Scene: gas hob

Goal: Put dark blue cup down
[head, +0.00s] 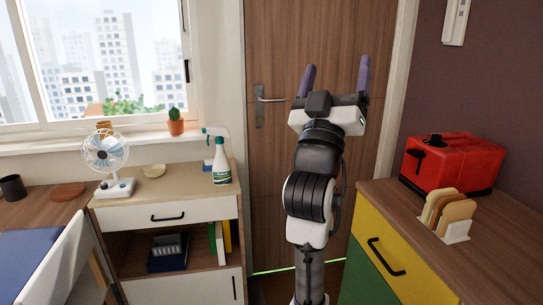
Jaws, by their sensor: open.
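My gripper (336,70) is raised in front of the wooden door, fingers pointing up. Its two purple-blue fingers are wide apart and nothing is between them. A small dark cup (12,188) stands upright on the wooden desk (40,208) at the far left, well away from my gripper. It looks nearly black, and I cannot tell whether it is dark blue. No other cup shows.
A red toaster (452,163) and a rack with bread (457,232) occupy the right counter (395,205). The counter's front part is clear.

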